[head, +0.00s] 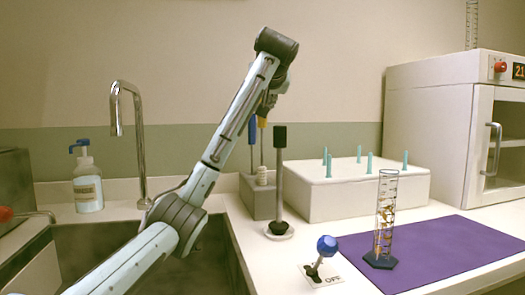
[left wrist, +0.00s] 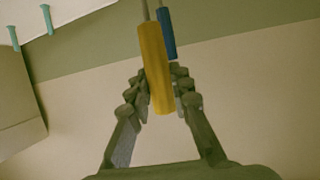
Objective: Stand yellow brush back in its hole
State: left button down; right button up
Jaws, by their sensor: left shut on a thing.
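The yellow brush (head: 262,123) hangs upright over the grey holder block (head: 259,204) in the head view, with its pale bristle end just at or above the block's top. I cannot tell whether its tip is inside a hole. My left gripper (head: 265,103) is shut on the yellow handle, partly hidden behind my arm; the left wrist view shows the yellow handle (left wrist: 155,70) between both fingers. A blue brush (head: 252,132) stands in the same block, just left of the yellow one. Its blue handle (left wrist: 166,34) shows behind it in the wrist view. My right gripper is not in view.
A black-topped rod on a round base (head: 279,185) stands close in front of the block. A white box with teal pegs (head: 350,190) is to its right. A blue-knobbed switch (head: 326,247), glass cylinder (head: 384,220) and purple mat (head: 455,245) are nearer. The sink (head: 75,260) is left.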

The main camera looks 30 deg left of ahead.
aim_at(263, 125)
pick_arm(q)
notch_tip(263, 125, down, 6)
jog(key=shift+r, duration=0.15)
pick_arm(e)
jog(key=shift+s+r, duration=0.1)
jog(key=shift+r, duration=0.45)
pick_arm(q)
jog(key=shift+b, duration=0.3)
jog(key=c, duration=1.4)
grip_release()
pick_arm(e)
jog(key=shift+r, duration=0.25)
